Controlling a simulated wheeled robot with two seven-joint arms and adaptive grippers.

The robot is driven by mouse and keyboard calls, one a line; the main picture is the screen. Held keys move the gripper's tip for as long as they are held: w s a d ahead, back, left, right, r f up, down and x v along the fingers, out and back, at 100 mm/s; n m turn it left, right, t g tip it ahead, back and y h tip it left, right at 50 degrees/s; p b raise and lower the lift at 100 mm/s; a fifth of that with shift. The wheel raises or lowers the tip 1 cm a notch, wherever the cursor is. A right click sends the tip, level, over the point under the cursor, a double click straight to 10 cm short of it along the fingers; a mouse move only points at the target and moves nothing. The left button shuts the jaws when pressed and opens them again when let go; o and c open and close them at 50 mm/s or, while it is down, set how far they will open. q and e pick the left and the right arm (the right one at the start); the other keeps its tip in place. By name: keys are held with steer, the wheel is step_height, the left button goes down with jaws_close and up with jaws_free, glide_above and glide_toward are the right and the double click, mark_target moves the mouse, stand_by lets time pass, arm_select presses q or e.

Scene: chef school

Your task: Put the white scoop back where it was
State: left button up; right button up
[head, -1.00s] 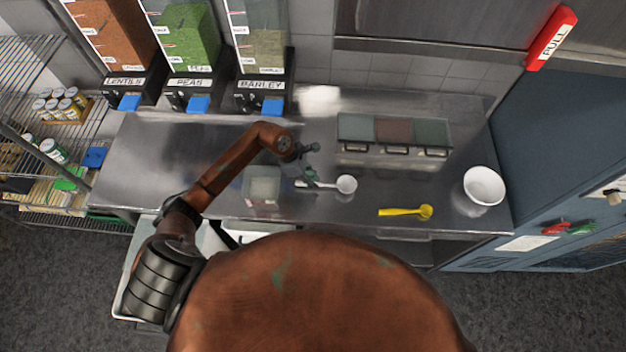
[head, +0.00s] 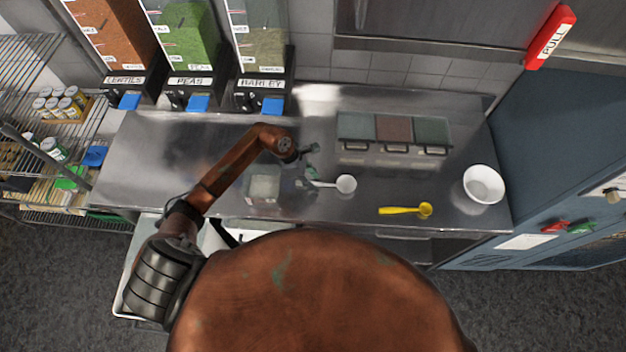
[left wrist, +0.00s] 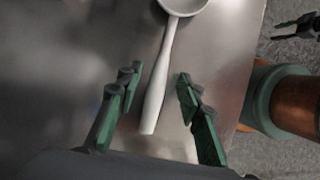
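The white scoop (head: 346,184) lies on the steel counter in the head view, bowl to the right and handle to the left. My left gripper (head: 310,167) is over the handle's left end and hides part of it. In the left wrist view the scoop's handle (left wrist: 161,80) runs between the two green fingers of my left gripper (left wrist: 158,77). The fingers are open, with a gap on each side of the handle. My right gripper (left wrist: 300,27) shows partly at the top right of that view; its opening is unclear.
A clear square container (head: 264,186) stands just left of my left gripper. A yellow scoop (head: 405,211) and a white bowl (head: 484,185) are to the right. A three-part bin (head: 394,130) stands behind. Dispensers (head: 187,50) line the back left.

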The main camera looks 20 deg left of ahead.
arm_select(q)
steer(key=shift+r, duration=0.2)
steer(key=b+v, duration=0.2)
steer(key=v, duration=1)
steer(key=shift+b, duration=0.3)
steer(key=shift+f, duration=0.1)
